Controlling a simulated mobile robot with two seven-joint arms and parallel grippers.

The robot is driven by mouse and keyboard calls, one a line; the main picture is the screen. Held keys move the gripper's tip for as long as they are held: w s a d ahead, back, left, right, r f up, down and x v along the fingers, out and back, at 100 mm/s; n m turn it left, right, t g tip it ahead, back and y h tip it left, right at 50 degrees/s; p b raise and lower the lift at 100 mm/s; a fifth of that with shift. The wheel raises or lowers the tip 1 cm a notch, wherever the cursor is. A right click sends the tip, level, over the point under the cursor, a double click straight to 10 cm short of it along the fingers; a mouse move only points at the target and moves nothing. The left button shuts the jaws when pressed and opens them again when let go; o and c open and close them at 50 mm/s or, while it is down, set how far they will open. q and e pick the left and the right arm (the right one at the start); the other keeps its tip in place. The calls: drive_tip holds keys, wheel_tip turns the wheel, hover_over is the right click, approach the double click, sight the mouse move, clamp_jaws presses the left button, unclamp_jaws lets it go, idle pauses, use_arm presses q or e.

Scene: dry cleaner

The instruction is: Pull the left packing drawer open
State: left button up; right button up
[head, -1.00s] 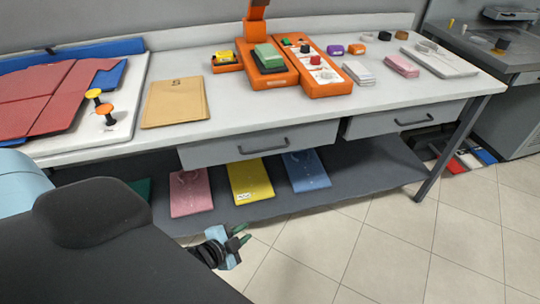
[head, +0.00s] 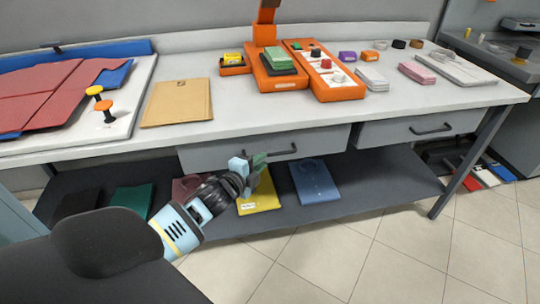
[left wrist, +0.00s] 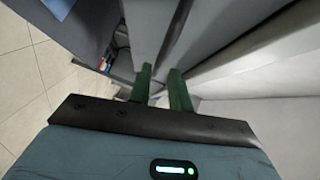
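The left packing drawer (head: 225,154) is a grey front under the white worktop in the head view. It looks closed, with a dark bar handle (head: 284,153). My left gripper (head: 257,164) is in front of this drawer, just left of the handle and close to it. The head view does not show whether they touch. In the left wrist view its two green fingers (left wrist: 161,88) stand apart with a gap between them. I cannot make out the handle between them there. My right gripper is not in view.
A second grey drawer (head: 385,134) with a handle is to the right. The lower shelf (head: 385,186) holds coloured folders, including a yellow one (head: 262,198) below my gripper and a blue one (head: 314,181). The worktop (head: 215,118) carries orange trays. Tiled floor in front is clear.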

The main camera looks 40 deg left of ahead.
sight(270, 155)
use_arm(q)
drive_tip(key=shift+w+a+f+b, duration=0.1)
drive_tip(key=shift+w+f+b, duration=0.1)
drive_tip(key=shift+w, duration=1.15)
drive_tip(key=shift+w+a+f+b, duration=0.1)
drive_tip(key=shift+w+f, duration=0.1)
drive_tip(key=shift+w, duration=1.15)
drive_tip(key=shift+c, duration=0.3)
clamp_jaws()
